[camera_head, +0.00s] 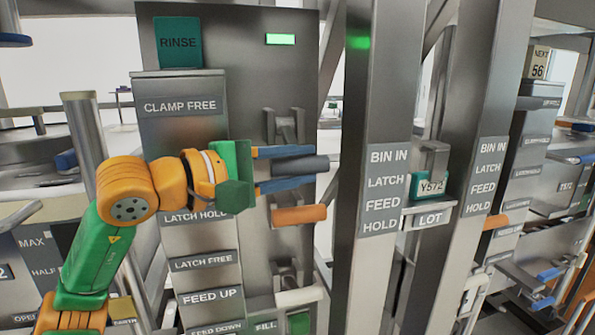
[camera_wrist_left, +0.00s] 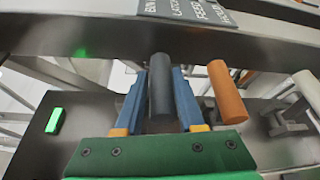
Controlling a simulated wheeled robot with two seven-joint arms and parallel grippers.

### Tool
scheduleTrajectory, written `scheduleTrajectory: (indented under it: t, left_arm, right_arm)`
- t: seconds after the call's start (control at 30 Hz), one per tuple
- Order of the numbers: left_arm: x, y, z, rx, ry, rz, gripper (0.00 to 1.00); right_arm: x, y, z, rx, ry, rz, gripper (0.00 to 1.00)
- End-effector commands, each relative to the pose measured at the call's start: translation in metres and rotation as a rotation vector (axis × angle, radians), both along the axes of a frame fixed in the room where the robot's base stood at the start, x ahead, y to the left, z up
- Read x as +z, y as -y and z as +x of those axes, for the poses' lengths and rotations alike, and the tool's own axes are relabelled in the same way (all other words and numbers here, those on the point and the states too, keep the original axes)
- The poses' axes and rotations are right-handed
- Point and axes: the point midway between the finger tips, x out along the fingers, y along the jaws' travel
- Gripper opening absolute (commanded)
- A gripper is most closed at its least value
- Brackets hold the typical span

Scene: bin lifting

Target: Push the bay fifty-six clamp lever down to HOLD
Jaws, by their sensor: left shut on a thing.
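A dark grey lever handle (camera_head: 298,166) sticks out from the grey column, below the CLAMP FREE plate (camera_head: 180,106). My left gripper (camera_head: 315,167) is shut on this handle, one blue finger above and one below it. In the left wrist view the dark handle (camera_wrist_left: 161,90) lies between the two blue fingers. The plate level with the handle is hidden behind my left wrist. The number 56 shows on a NEXT sign (camera_head: 538,66) at the far right; I see no bay number on the near column. My right gripper is not in view.
An orange handle (camera_head: 299,215) sits just below the dark one, near LATCH HOLD, and a white handle (camera_head: 299,296) is lower. A grey post (camera_head: 376,80) with a BIN IN list stands right of the handles. A green light (camera_head: 281,39) glows on the column above.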

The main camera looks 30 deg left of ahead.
Motion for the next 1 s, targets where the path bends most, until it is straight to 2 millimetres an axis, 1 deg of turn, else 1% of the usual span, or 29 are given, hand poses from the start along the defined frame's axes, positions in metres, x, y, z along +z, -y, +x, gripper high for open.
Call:
scheduleTrajectory:
  t: [0.03, 0.13, 0.77, 0.8, 0.87, 1.0]
  left_arm:
    - [-0.0064, -0.0003, 0.0007, 0.0, -0.007, -0.003, 0.0]
    - [-0.0089, -0.0008, 0.0013, -0.001, -0.009, -0.003, 0.0]
    - [-0.0128, -0.0019, 0.0026, 0.0, -0.016, -0.004, 0.0]
    - [-0.0127, -0.0018, 0.0026, 0.0, -0.016, -0.004, 0.49]
    - [-0.0123, -0.0019, 0.0026, 0.0, -0.015, -0.003, 0.64]
    - [-0.011, -0.0021, 0.0023, 0.001, -0.01, -0.004, 0.64]
  right_arm:
    - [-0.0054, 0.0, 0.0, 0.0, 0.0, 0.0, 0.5]
    - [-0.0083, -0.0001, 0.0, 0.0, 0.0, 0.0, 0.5]
    - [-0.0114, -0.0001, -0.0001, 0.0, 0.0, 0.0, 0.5]
    - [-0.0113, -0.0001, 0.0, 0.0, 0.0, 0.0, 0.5]
    - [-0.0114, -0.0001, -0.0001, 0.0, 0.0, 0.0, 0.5]
    - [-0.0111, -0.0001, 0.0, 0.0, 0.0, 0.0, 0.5]
